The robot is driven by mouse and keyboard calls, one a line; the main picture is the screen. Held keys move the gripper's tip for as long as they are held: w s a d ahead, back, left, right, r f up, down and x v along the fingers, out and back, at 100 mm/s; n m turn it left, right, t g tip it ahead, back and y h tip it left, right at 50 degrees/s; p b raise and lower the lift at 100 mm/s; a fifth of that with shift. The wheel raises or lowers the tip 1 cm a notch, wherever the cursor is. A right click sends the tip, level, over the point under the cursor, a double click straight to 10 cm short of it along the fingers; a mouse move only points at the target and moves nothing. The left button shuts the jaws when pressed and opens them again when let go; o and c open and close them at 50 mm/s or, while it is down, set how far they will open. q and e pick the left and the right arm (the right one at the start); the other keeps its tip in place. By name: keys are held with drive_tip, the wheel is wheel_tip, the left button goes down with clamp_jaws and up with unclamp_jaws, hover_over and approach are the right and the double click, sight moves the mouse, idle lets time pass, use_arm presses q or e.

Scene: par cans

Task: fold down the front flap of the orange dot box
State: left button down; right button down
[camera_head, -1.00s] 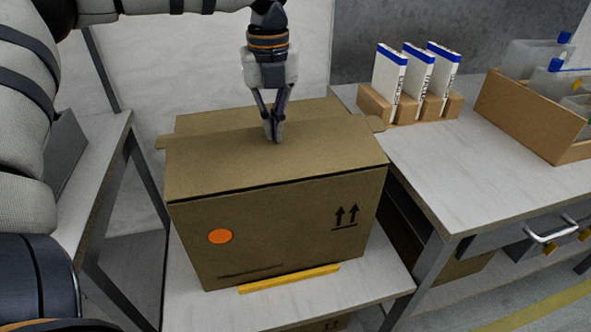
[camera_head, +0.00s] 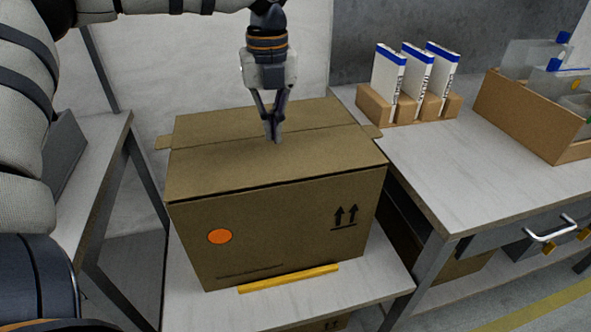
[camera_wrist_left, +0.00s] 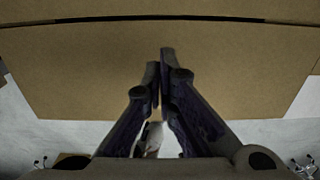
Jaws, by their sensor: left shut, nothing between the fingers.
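The orange dot box (camera_head: 275,235) is a brown carton with an orange dot (camera_head: 219,236) and two up arrows on its front face. Its front flap (camera_head: 270,170) lies folded over the top, close to flat, with a dark line along its front edge. A rear flap (camera_head: 255,116) lies behind it. My left gripper (camera_head: 274,138) points down, shut and empty, with its fingertips at the front flap's far edge; contact is hard to tell. In the left wrist view its fingers (camera_wrist_left: 160,58) show against brown cardboard (camera_wrist_left: 90,70). My right gripper is not in view.
The box stands on a pale table (camera_head: 205,309) behind a yellow strip (camera_head: 290,278). Small side tabs stick out at the box's left and right. A bench (camera_head: 480,165) on the right holds white-and-blue packs in a wooden holder (camera_head: 445,106) and a brown bin (camera_head: 525,115).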

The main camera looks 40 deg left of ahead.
sight(273, 148)
use_arm(q)
wheel_tip(273, 148, up, 10)
idle(0.6)
